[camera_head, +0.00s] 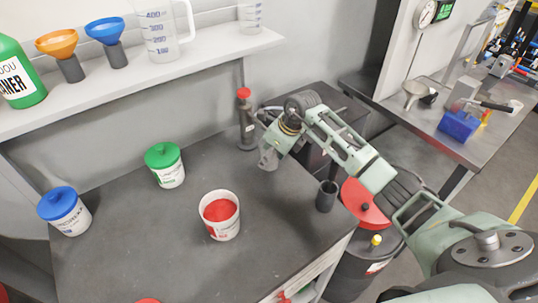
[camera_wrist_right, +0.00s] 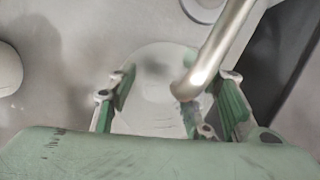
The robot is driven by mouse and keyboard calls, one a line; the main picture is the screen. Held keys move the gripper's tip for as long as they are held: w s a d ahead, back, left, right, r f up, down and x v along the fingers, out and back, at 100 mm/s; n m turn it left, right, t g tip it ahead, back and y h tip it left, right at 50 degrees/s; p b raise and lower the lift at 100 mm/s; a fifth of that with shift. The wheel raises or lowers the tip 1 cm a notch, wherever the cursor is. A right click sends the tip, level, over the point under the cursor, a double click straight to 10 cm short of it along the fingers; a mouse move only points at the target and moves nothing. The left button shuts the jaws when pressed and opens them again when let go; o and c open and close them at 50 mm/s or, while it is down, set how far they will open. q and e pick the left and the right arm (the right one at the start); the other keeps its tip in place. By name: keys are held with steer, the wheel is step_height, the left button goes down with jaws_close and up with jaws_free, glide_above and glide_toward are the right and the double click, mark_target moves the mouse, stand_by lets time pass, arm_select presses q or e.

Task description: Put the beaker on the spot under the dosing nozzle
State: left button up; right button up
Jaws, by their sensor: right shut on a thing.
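My right gripper (camera_head: 268,155) is at the back of the dark bench, next to a dark post with a red top (camera_head: 245,118). In the right wrist view my right gripper (camera_wrist_right: 160,98) has its green-padded fingers on either side of a pale round shape, which looks like the beaker (camera_wrist_right: 150,92); the gripper is shut on it. A bent metal tube, which looks like the dosing nozzle (camera_wrist_right: 216,52), crosses over the right part of the beaker in this view. The spot under it is hidden. In the head view I cannot make out the held beaker. My left gripper is not in view.
A white tub with red contents (camera_head: 220,214), a green-lidded jar (camera_head: 167,165) and a blue-lidded jar (camera_head: 64,211) stand on the bench (camera_head: 130,250). A dark cup (camera_head: 326,196) stands near the bench's right edge. Measuring vessels stand on the shelf (camera_head: 215,44).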

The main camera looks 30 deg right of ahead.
steer(key=shift+w+r, duration=0.1)
steer(key=shift+w, duration=0.45)
steer(key=shift+f+p, duration=0.45)
steer(key=shift+f, duration=0.4)
steer(key=shift+s+d, duration=0.1)
steer(key=shift+f, duration=0.2)
steer(key=o, duration=1.1)
steer(key=shift+r, duration=0.15)
